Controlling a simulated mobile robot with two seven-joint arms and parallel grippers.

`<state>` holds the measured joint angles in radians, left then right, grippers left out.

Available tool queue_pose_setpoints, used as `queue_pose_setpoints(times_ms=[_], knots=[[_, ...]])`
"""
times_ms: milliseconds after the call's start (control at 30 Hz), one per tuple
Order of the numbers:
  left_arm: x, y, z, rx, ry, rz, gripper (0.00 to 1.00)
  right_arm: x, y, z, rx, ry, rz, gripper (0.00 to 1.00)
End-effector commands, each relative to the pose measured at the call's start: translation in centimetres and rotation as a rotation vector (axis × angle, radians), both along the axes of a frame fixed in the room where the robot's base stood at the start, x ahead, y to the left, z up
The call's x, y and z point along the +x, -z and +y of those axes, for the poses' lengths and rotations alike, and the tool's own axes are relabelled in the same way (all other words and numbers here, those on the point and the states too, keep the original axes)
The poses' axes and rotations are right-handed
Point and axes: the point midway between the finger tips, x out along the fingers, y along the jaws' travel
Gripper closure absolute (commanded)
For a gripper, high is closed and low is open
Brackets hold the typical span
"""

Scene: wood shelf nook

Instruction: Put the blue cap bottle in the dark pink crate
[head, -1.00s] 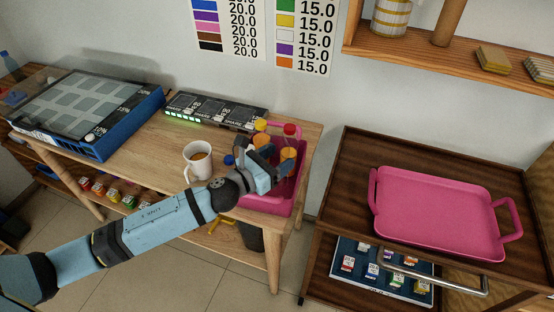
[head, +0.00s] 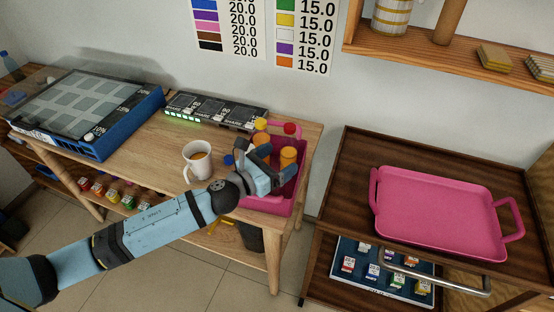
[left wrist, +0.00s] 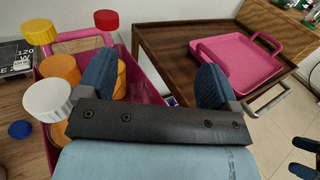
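The blue cap bottle shows mostly by its blue cap (head: 228,160), left of the dark pink crate (head: 268,205) and beside the mug; my left arm hides most of it. The cap also shows in the left wrist view (left wrist: 20,129), outside the crate wall. The crate stands at the table's right end and holds orange bottles with yellow (left wrist: 38,31), red (left wrist: 105,19) and white (left wrist: 47,98) caps. My left gripper (head: 274,164) is over the crate, fingers apart with nothing clearly held between them. Dark fingertips of my right gripper (left wrist: 304,158) show apart at the wrist view's right edge.
A white mug (head: 197,161) stands left of the blue cap. A dark panel box (head: 215,110) and a blue-sided case (head: 90,115) occupy the table's back and left. A pink tray (head: 440,212) rests on the brown cart (head: 345,190) at right. A wooden shelf (head: 470,55) hangs above.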

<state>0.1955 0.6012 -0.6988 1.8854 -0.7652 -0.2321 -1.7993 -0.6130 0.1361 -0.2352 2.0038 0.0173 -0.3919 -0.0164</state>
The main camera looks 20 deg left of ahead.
Motion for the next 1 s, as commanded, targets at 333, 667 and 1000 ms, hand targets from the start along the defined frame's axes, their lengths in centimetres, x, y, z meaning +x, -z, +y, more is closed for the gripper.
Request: queue_pose_setpoints(times_ms=[333, 667, 1000], knots=[[0.0, -1.3, 0.0, 0.000, 0.000, -0.001, 0.14, 0.0, -0.8, -0.1, -0.004, -0.001, -0.001, 0.10], [-6.0, -0.8, 3.4, 0.002, 0.001, 0.003, 0.14, -0.1, 0.8, -0.1, -0.002, 0.001, 0.007, 0.10], [-9.9, -1.0, 5.7, 0.000, 0.000, 0.002, 0.14, 0.0, 1.3, 0.0, 0.004, 0.005, 0.016, 0.10]])
